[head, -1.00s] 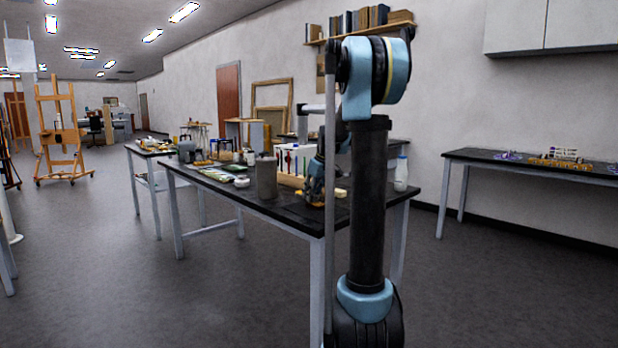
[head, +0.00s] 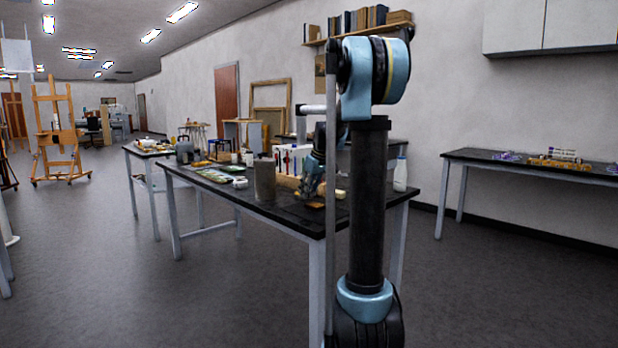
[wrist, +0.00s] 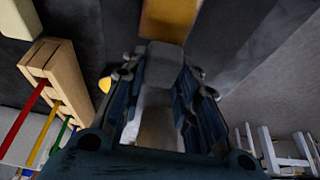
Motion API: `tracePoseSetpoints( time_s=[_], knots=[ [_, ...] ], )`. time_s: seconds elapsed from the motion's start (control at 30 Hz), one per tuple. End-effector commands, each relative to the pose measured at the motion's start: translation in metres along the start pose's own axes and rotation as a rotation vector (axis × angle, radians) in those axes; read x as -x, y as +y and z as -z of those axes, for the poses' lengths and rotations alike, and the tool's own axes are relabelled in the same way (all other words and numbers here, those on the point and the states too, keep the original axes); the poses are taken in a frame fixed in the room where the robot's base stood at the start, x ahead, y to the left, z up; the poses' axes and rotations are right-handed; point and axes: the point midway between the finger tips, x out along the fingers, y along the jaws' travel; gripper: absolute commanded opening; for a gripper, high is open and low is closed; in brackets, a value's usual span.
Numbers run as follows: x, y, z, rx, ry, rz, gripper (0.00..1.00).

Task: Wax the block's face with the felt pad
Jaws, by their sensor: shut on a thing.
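My gripper (wrist: 155,100) is shut on a grey, pale-sided pad (wrist: 160,72), which looks like the felt pad. In the head view my gripper (head: 309,190) is low over the dark table, partly hidden by my own arm. A golden-orange block (wrist: 170,18) lies just beyond the pad at the top of the wrist view. I cannot tell whether pad and block touch. An orange-brown patch below my gripper in the head view (head: 315,205) may be the same block. Its face is mostly hidden.
A wooden rack (wrist: 62,75) with coloured sticks stands close on the left in the wrist view. On the table (head: 285,216) are a grey cylinder (head: 265,180), a white bottle (head: 400,175) and a pale yellow piece (head: 340,194). The table's front left is clear.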

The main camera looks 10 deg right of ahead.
Motion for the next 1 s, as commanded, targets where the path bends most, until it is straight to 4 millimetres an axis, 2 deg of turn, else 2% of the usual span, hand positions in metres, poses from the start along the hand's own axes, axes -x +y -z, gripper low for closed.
tracePoseSetpoints(
  time_s=[0.6, 1.0],
  knots=[
    [0.051, 0.004, 0.018, -0.006, 0.0, -0.002, 0.0],
    [0.056, 0.001, 0.022, -0.001, 0.0, 0.0, 0.0]
  ],
)
